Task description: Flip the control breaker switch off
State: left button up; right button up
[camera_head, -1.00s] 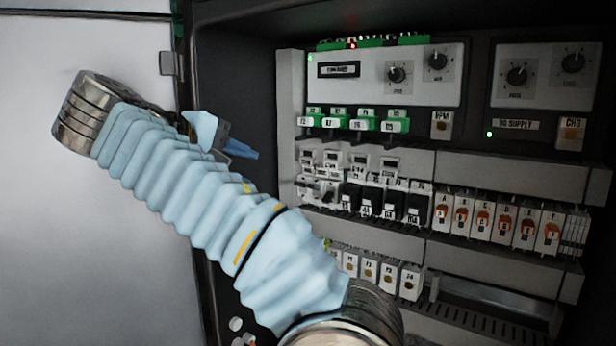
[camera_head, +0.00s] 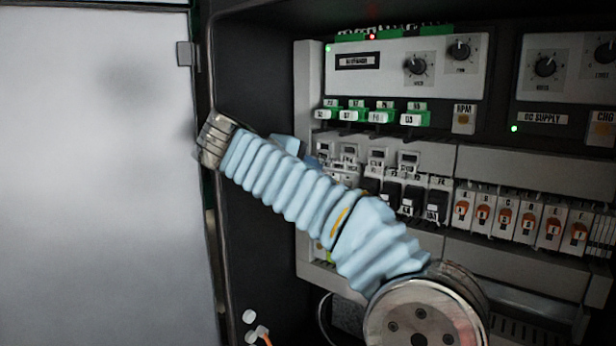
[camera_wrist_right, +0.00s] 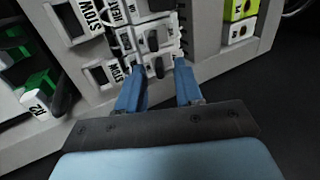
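My right arm reaches into the open cabinet in the head view, and its sleeve hides most of the gripper there. In the right wrist view my right gripper (camera_wrist_right: 158,75) has its two blue fingers apart. They are close to white breaker switches (camera_wrist_right: 155,42) with dark toggles, and one toggle (camera_wrist_right: 158,66) sits between the fingertips. I cannot tell whether they touch. The switch labels are too small to show which is the control breaker. In the head view the arm covers these switches. My left gripper is not in view.
White modules (camera_head: 376,158) and black-fronted switches (camera_head: 412,199) lie beside the arm. Orange-marked breakers (camera_head: 504,215) are to the right. Green-topped relays (camera_head: 370,113) and a knob panel (camera_head: 480,62) are above. The cabinet door (camera_head: 95,180) stands at the left.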

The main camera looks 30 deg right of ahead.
jog(key=shift+c, duration=0.3)
grip_shut()
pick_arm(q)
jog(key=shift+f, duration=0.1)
pick_arm(e)
jog(key=shift+f, duration=0.1)
pick_arm(q)
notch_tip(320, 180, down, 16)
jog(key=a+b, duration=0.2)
jog(key=b, duration=1.4)
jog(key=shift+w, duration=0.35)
pick_arm(e)
jog(key=shift+f+t+h, duration=0.65)
jog(key=shift+f+h, duration=0.05)
jog(key=shift+h, duration=0.85)
jog(key=shift+f+t+h, duration=0.6)
jog(key=shift+f+h, duration=0.05)
jog(key=shift+h, duration=0.95)
jog(key=shift+f+t+h, duration=0.65)
jog(key=shift+f+h, duration=0.05)
jog(key=shift+h, duration=0.85)
